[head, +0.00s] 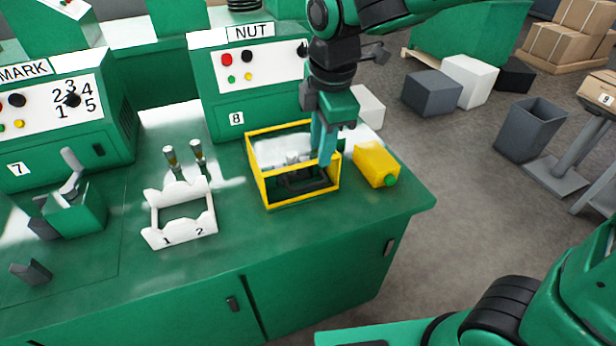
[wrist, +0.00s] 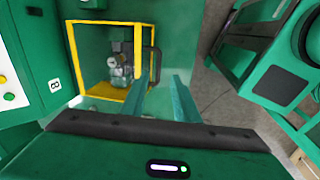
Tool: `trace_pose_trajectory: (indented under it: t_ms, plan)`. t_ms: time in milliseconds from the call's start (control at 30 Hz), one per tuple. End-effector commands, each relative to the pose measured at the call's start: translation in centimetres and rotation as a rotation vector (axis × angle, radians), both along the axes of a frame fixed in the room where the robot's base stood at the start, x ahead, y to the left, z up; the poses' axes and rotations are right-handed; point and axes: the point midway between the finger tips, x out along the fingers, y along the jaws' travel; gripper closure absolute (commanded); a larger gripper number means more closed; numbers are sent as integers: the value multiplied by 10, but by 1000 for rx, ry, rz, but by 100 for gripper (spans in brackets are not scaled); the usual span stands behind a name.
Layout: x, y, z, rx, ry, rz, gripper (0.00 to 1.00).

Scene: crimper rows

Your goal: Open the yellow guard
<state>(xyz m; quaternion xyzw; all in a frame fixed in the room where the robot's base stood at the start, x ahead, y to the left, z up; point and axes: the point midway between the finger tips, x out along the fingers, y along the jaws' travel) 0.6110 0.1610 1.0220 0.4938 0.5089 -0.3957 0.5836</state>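The yellow guard (head: 265,188) is a yellow-edged, box-shaped frame on the green bench in front of the NUT machine. Its clear-looking faces show grey metal parts inside, and a dark handle (head: 306,187) shows at its front. The guard (wrist: 103,95) and the dark handle (wrist: 153,61) also show in the wrist view. The guard looks closed. My gripper (head: 328,158) points down at the guard's right side. In the wrist view my gripper's (wrist: 162,78) fingers are apart with nothing between them, the left one overlapping the guard's edge. I cannot tell whether they touch it.
A yellow box with a green knob (head: 376,165) sits right of the guard, near the bench's right edge. A white rack marked 1 and 2 (head: 180,231) stands to the left, with two upright tools behind it (head: 184,160). The NUT machine (head: 247,95) stands behind.

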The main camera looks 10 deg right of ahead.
Motion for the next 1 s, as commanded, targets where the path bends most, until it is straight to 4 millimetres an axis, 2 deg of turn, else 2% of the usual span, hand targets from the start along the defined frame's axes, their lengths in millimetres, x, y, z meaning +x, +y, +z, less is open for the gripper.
trace_pose_trajectory:
  t_ms: [33,167,367,700,833,1000]
  plan:
    - [-1,10,0,-2,-3,42,72]
    - [-2,21,-4,-5,-6,94,72]
    - [2,22,-29,-7,-4,94,72]
    - [12,24,-85,-5,-4,92,72]
    - [14,25,-98,-5,-5,92,72]
    - [16,25,-105,-5,-7,91,72]
